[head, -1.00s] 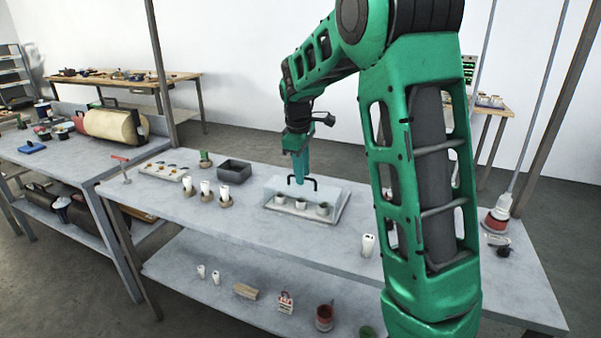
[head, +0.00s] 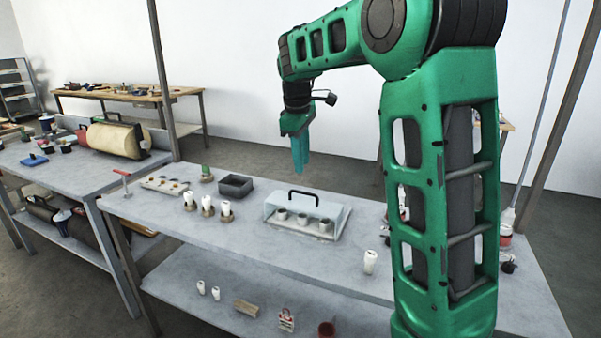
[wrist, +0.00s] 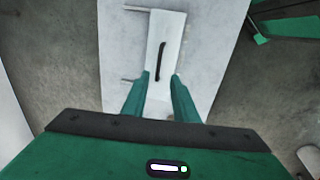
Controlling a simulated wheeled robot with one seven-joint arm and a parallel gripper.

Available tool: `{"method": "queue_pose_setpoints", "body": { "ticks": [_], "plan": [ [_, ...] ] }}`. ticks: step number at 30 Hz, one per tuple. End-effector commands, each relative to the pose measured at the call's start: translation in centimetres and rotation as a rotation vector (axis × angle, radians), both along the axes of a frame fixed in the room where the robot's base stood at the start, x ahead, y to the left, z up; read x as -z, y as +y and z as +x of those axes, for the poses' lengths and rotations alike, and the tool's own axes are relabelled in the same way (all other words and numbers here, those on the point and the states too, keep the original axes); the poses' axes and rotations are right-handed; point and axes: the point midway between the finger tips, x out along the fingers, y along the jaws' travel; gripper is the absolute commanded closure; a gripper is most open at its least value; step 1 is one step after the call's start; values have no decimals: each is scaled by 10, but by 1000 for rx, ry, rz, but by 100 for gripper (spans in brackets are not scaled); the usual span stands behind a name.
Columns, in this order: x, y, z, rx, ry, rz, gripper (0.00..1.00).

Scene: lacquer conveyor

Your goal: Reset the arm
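My gripper (head: 299,172) hangs fingers-down in the air above the bench, higher than the clear cover. In the wrist view its two green fingers (wrist: 160,78) stand apart with nothing between them, so it is open and empty. The clear box-shaped cover (head: 270,209) with a black handle (head: 303,195) stands on the bench over a pale base with three small cups (head: 302,219). The handle also shows ahead of the fingertips in the wrist view (wrist: 161,60), apart from them. My forearm hides part of the bench's right end.
A dark grey bin (head: 236,187), a tray with small pieces (head: 165,186) and several white bottles (head: 207,205) stand left of the cover. A lone white bottle (head: 370,262) stands near the front edge. A metal post (head: 163,80) rises behind the bench's left end.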

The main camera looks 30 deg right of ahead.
Motion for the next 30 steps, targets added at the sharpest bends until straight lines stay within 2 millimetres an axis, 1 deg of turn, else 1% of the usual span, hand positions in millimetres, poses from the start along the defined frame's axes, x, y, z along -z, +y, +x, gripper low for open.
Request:
{"method": "queue_pose_setpoints", "body": {
  "ticks": [1,5,18,21,23,26,27,29,30],
  "plan": [
    [-4,1,-1,0,0,0,74],
    [-7,1,-1,0,0,0,74],
    [-8,1,-1,1,0,1,74],
    [-7,-2,-7,18,0,5,74],
    [-6,-6,-17,51,-1,15,74],
    [-2,-19,-50,156,0,43,74],
    [2,-24,-68,214,0,57,74],
    [8,-32,-98,309,0,80,74],
    [12,-36,-119,376,0,95,74]
  ]
}}
